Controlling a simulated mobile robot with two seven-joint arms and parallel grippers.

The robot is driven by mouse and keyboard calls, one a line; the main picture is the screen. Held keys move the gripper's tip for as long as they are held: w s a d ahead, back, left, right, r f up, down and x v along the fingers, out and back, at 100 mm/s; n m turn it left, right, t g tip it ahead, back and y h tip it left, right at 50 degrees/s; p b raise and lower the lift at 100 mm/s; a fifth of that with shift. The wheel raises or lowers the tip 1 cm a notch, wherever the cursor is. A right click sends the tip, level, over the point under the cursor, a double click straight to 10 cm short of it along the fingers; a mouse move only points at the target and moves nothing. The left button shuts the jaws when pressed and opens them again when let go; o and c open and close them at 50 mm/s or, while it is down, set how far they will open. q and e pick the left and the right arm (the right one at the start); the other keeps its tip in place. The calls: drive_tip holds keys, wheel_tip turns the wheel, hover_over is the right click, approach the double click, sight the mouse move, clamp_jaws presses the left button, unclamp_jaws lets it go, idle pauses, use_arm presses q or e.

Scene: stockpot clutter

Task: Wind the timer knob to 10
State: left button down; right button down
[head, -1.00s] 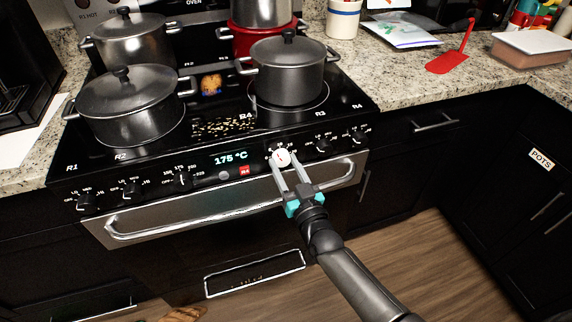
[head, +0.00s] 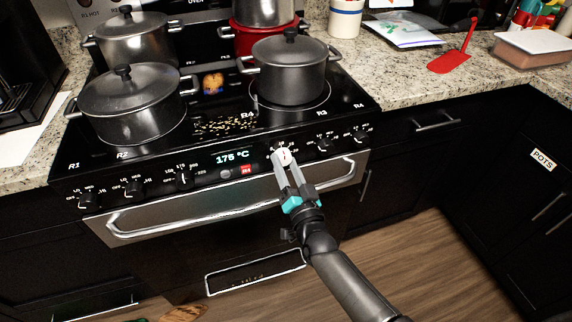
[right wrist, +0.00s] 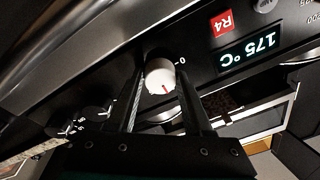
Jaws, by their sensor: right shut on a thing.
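The timer knob (head: 284,157) is a white round knob with a red mark, on the stove's black front panel, right of the 175 °C display (head: 232,157). It also shows in the right wrist view (right wrist: 160,78), where a "0" is printed beside it and its red mark points down and slightly right. My right gripper (head: 284,166) is shut on the knob, one finger on each side of it. The fingers hide part of the panel around the knob. My left gripper is not in view.
Black stove knobs (head: 324,146) sit on both sides along the panel, close to my right gripper. The steel oven handle (head: 190,208) runs below. Lidded pots (head: 290,70) stand on the cooktop. Open floor (head: 450,265) lies at the lower right.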

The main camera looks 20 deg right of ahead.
drive_tip(key=shift+c, duration=1.6)
unclamp_jaws()
drive_tip(key=shift+s, duration=0.55)
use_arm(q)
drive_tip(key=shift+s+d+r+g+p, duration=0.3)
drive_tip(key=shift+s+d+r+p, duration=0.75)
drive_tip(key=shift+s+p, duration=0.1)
use_arm(e)
drive_tip(key=s+f, duration=0.1)
drive_tip(key=s, duration=1.3)
drive_tip(key=shift+d+f, duration=0.25)
drive_tip(key=shift+f, duration=0.15)
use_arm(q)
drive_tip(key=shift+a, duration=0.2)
